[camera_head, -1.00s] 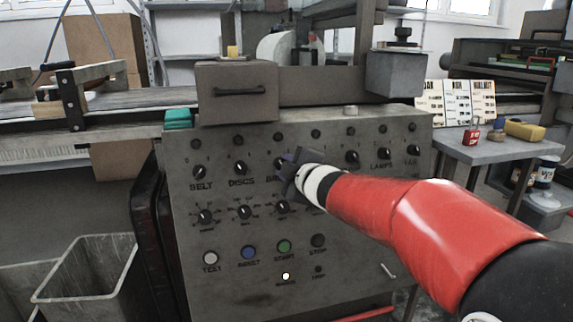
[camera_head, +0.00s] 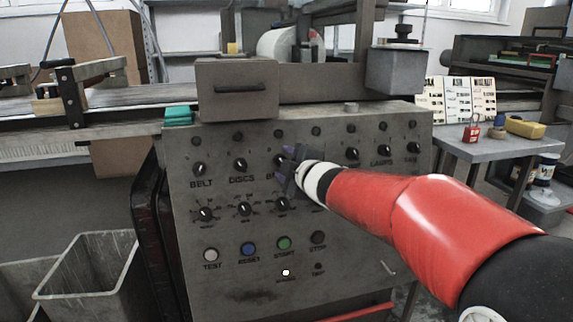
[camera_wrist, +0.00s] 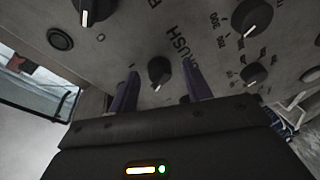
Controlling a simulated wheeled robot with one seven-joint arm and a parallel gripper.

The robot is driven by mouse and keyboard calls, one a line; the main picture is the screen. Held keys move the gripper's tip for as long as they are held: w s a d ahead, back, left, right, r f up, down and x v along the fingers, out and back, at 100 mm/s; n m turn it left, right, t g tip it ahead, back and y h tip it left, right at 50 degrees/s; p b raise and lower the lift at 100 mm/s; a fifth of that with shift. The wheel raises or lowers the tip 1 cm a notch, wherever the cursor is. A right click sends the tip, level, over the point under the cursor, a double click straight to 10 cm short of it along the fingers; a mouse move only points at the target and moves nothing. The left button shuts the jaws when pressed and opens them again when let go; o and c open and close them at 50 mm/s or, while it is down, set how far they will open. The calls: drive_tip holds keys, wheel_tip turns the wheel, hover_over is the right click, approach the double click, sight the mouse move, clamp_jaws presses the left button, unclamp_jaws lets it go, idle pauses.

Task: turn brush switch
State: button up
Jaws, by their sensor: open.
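The brush switch is a small black rotary knob with a light pointer line, beside the BRUSH lettering on the grey control panel (camera_head: 225,270). In the wrist view the brush switch (camera_wrist: 160,70) sits between the two dark purple fingers of my gripper (camera_wrist: 160,78), with visible space on both sides. The gripper is open and not closed on the knob. In the head view my gripper (camera_head: 290,168) is at the panel face, covering part of the knob and its label.
The BELT knob (camera_head: 199,169) and DISCS knob (camera_head: 239,165) are to the left. A lower row of knobs and the TEST (camera_head: 211,255), blue (camera_head: 249,249) and green (camera_head: 284,243) buttons are below. A grey bin (camera_head: 85,270) stands at lower left, a side table (camera_head: 470,152) at right.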

drive_tip(key=p+v, duration=0.1)
drive_tip(key=v, duration=0.6)
drive_tip(key=shift+s+d, duration=0.2)
drive_tip(key=shift+s, duration=0.15)
drive_tip(key=shift+r, duration=0.15)
drive_tip(key=s+d+f+m+g+h+p, duration=0.15)
drive_tip(key=s+d+f+m+h, duration=0.25)
drive_tip(key=s+d+m+h, duration=0.7)
drive_tip(key=s+d+f+m+g+y, duration=0.1)
drive_tip(key=s+f+m+g, duration=0.2)
drive_tip(key=s, duration=0.5)
drive_tip(key=s+d+f+m+g+y, duration=0.1)
drive_tip(key=s+f+m+g, duration=0.3)
drive_tip(key=s, duration=0.5)
drive_tip(key=shift+s+d+f+m+y+p, duration=0.35)
drive_tip(key=shift+f+m+y, duration=0.15)
drive_tip(key=shift+f+y, duration=0.35)
drive_tip(key=shift+w, duration=0.1)
